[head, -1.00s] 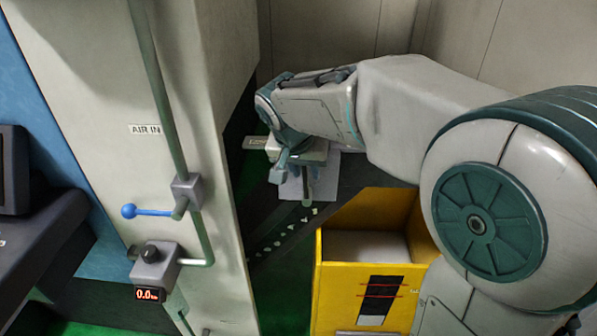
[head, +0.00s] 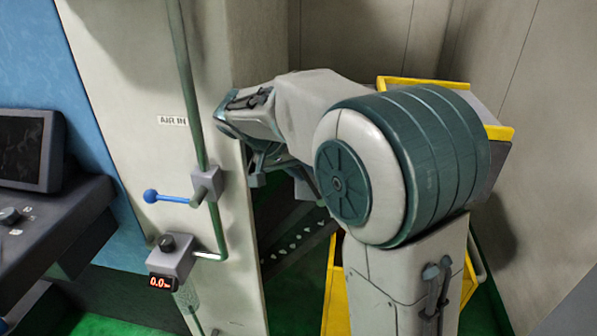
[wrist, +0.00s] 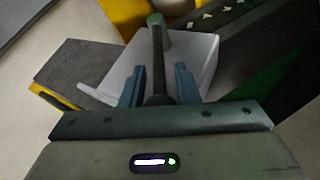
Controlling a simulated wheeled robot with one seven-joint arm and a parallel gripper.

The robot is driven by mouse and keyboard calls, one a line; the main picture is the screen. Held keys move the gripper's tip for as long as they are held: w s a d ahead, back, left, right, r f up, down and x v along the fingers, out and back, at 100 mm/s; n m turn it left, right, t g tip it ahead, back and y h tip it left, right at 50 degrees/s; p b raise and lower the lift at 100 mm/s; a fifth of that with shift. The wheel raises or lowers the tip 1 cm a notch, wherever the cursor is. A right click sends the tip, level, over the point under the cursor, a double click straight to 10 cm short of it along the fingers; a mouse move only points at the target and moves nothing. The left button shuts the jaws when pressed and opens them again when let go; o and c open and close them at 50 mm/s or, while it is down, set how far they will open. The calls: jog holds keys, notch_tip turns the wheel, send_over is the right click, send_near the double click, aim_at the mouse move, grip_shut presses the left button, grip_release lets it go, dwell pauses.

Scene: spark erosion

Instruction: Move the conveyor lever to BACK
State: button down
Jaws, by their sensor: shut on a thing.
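The conveyor lever (wrist: 157,45) is a dark rod with a dull green rounded end, seen in the wrist view. It stands between the two blue fingers of my gripper (wrist: 158,75), which is shut on it. In the head view my gripper (head: 272,170) is partly hidden behind my own wrist, right of the pale machine wall. The lever cannot be made out there. The dark conveyor (head: 300,232) with a row of small pale pieces runs below the gripper. Any FORWARD or BACK marking is not readable.
A yellow bin (head: 336,300) stands below my arm, partly hidden by it. Another yellow-rimmed container (head: 490,131) is behind my arm. The pale wall (head: 235,265) carries a blue-handled valve (head: 170,197) and a gauge box (head: 170,258) close left of the gripper.

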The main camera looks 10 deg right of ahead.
jog(key=shift+d, duration=0.1)
jog(key=c, duration=1.5)
grip_release()
jog(key=p+v, duration=0.7)
jog(key=v, duration=0.6)
jog(key=shift+a+r, duration=0.25)
jog(key=shift+a, duration=0.05)
jog(key=shift+s+d, duration=0.1)
